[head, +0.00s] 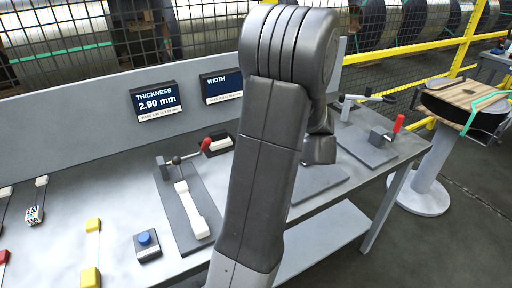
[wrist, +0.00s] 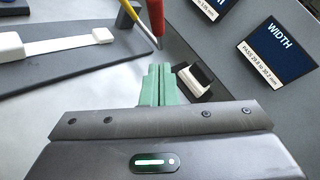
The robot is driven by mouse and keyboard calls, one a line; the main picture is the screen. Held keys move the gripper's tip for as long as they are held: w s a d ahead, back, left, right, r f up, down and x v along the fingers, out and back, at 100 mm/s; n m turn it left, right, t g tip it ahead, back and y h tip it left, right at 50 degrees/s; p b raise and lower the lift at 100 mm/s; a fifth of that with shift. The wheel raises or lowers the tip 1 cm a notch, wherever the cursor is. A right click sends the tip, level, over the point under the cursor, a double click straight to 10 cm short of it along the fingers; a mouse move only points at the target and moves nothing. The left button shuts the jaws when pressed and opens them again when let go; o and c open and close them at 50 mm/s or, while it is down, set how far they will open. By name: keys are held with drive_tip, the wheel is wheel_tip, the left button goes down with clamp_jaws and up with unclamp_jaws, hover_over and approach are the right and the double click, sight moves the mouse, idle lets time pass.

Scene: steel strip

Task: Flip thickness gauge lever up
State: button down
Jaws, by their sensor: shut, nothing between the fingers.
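The thickness gauge is a dark base plate (head: 180,212) with a white strip (head: 191,210) lying along it. Its lever has a red handle (head: 203,146) that leans out to the right, slightly raised, from a post at the plate's far end. In the wrist view the red handle (wrist: 156,18) comes in from the top edge, just beyond my fingertips, with a small gap seeming to lie between. My gripper (wrist: 160,72) has green fingers, shut together and empty. In the head view my arm hides the gripper. The thickness display (head: 157,101) reads 2.90 mm.
A black-and-white block (wrist: 194,80) sits just right of my fingers. The width display (wrist: 277,50) stands farther right. A blue button box (head: 146,244) is left of the gauge. Another fixture with a red handle (head: 398,123) is at the bench's right. Yellow railing runs behind.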

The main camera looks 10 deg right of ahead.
drive_tip(key=w+a+p, duration=0.1)
drive_tip(key=w+a, duration=0.2)
drive_tip(key=a, duration=0.5)
drive_tip(key=shift+w+p, duration=0.2)
drive_tip(key=shift+p, duration=0.15)
drive_tip(key=shift+r, duration=0.1)
drive_tip(key=shift+g, duration=0.3)
drive_tip(key=w+r+p, duration=0.2)
drive_tip(key=w+p, duration=0.1)
drive_tip(key=shift+w+a+r, duration=0.1)
drive_tip(key=shift+a+r, duration=0.3)
